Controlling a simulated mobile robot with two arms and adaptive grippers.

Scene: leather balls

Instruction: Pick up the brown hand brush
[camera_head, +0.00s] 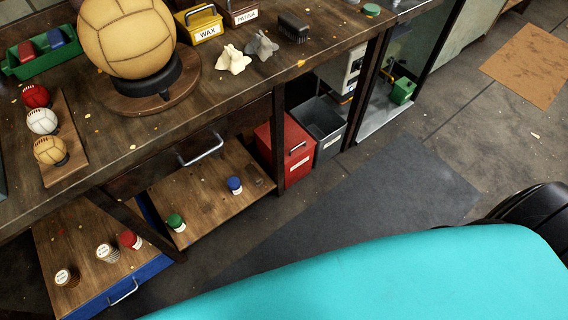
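A small dark brush (293,27) lies on the wooden workbench (215,85), near the back right part of its top. It looks dark brown to black, with its bristles hard to make out at this size. It is the only brush I can see. Neither of my grippers is in the view, so nothing shows them near the brush.
White crumpled cloths (233,60) and a yellow WAX box (201,24) stand left of the brush. A large tan ball (127,38) sits on a stand further left. A green-topped tin (371,10) is to the right. The bench's front edge is clear near the brush.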

